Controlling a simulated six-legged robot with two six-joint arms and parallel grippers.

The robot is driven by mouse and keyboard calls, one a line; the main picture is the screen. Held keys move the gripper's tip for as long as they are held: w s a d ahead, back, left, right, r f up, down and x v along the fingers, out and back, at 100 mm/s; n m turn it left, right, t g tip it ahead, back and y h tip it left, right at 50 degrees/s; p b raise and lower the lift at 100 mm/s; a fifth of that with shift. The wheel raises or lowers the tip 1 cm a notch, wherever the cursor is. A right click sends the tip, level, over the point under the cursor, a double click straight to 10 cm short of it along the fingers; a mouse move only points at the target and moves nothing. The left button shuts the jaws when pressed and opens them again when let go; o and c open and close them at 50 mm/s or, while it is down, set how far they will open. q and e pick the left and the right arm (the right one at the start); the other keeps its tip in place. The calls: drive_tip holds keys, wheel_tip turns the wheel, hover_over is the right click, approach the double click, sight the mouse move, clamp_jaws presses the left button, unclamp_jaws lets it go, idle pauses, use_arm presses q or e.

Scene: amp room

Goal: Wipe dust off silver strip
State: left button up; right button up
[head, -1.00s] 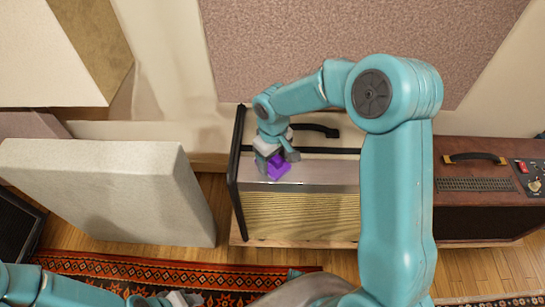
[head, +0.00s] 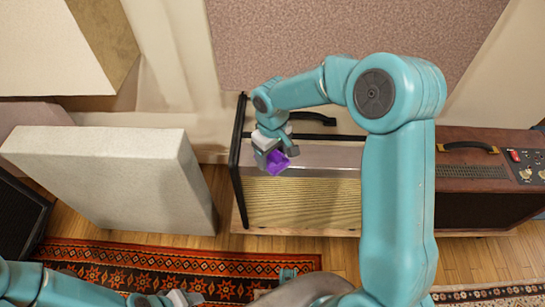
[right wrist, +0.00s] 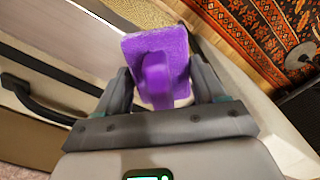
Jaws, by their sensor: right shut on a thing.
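The silver strip (head: 325,157) runs along the top front edge of a cream amplifier (head: 305,205). My right gripper (head: 274,158) is shut on a purple sponge-like wiper (head: 278,164) near the strip's left end. The wiper shows in the right wrist view (right wrist: 157,60), its handle between the two fingers and its fuzzy pad facing outward. I cannot tell whether the pad touches the strip. No dust is clear to see on the strip. My left gripper (head: 185,299) is at the bottom edge of the head view, partly cut off, and its fingers are unclear.
A brown amplifier (head: 478,180) stands to the right of the cream one. A pale panel (head: 110,170) leans on the left. A black handle (head: 310,119) rises from the cream amplifier's top. A patterned red rug (head: 170,262) lies in front.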

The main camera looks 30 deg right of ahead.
drive_tip(key=shift+r+p, duration=2.25)
drive_tip(key=shift+r, duration=0.85)
